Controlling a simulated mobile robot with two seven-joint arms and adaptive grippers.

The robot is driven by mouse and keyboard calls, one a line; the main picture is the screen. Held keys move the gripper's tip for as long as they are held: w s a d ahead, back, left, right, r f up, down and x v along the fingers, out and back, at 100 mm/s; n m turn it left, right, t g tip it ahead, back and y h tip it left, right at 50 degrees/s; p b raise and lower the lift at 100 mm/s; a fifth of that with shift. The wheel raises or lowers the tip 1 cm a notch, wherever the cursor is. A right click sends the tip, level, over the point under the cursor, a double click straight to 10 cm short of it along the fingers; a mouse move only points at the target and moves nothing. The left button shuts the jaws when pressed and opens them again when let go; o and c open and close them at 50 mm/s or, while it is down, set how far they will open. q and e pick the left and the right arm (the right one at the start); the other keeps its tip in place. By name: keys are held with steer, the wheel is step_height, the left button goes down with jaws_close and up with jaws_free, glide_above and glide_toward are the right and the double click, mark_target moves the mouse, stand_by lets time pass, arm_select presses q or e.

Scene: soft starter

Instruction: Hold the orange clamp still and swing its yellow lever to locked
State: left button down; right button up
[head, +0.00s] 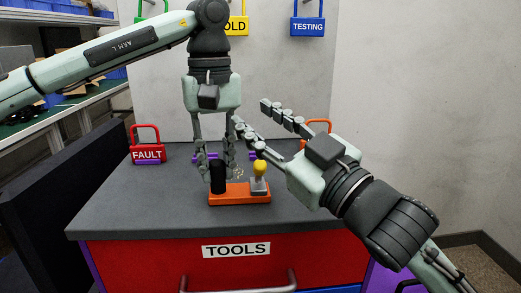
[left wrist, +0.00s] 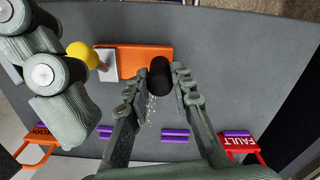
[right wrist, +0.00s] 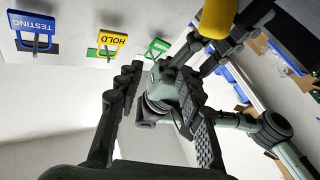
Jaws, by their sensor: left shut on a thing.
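The orange clamp (head: 240,199) sits on the grey tabletop, with a black upright handle (head: 218,178) at its left end and a lever with a yellow knob (head: 260,168) at its right on a grey block. The lever looks roughly upright. My left gripper (head: 215,160) comes from above and is shut on the black handle, which shows between its fingers in the left wrist view (left wrist: 160,82). My right gripper (head: 252,114) is open and empty, above and right of the knob, fingers pointing up-left. The yellow knob shows at the top of the right wrist view (right wrist: 217,18).
A red FAULT padlock tag (head: 147,148) stands at the table's back left. An orange tag (head: 318,127) is partly hidden behind my right gripper. HOLD (head: 237,26) and TESTING (head: 307,27) tags hang on the wall. The front tabletop (head: 150,215) is clear above the TOOLS drawer (head: 235,250).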

steer(key=shift+r, duration=1)
arm_select(q)
steer(key=c, duration=1.2)
jaws_free()
